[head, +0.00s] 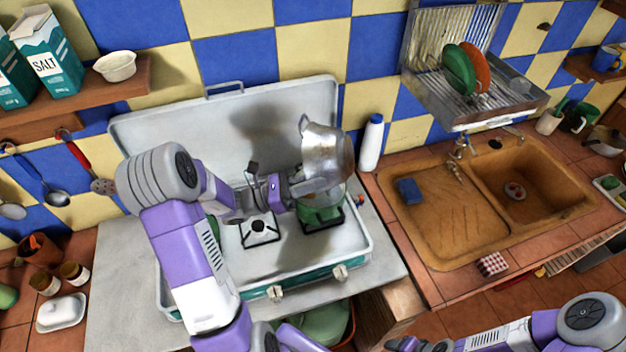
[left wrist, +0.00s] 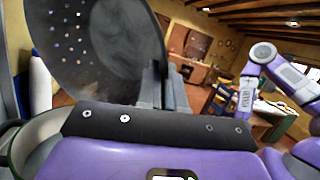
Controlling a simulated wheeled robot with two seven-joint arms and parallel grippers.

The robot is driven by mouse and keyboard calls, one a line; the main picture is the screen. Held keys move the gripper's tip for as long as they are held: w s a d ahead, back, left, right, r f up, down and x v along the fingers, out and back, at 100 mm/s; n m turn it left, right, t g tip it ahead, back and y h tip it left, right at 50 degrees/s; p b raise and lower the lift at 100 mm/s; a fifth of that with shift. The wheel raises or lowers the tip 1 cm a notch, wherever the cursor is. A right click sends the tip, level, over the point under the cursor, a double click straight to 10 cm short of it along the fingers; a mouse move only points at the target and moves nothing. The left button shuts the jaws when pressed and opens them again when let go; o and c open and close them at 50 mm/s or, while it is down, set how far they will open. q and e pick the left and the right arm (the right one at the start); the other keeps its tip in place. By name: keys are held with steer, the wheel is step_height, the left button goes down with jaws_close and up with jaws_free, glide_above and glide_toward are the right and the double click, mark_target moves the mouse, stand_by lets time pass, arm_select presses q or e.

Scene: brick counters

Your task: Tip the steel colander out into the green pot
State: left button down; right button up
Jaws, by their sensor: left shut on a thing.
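The steel colander (head: 327,158) is in my left gripper (head: 291,190), tipped steeply on its side above the right burner of the camp stove. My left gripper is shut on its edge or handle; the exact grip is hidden. The green pot (head: 322,214) stands on that burner directly under the colander, which hides most of its opening. In the left wrist view the colander (left wrist: 95,45) shows as a dark tilted wall with small holes. I cannot see what is in the colander or pot. My right gripper (head: 408,343) is at the bottom edge, partly cut off.
The open camp stove (head: 290,262) has a bare left burner (head: 259,230). A white bottle (head: 371,143) stands right of its lid. Further right are a sink (head: 440,225) with a blue sponge (head: 409,191) and a dish rack (head: 470,95). A salt carton (head: 48,55) stands on the left shelf.

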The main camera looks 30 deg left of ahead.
mark_target(313, 171)
stand_by(0.4)
arm_select(q)
step_height(313, 171, up, 4)
steer(key=p, duration=0.4)
steer(key=shift+r, duration=0.1)
steer(key=shift+s, duration=0.1)
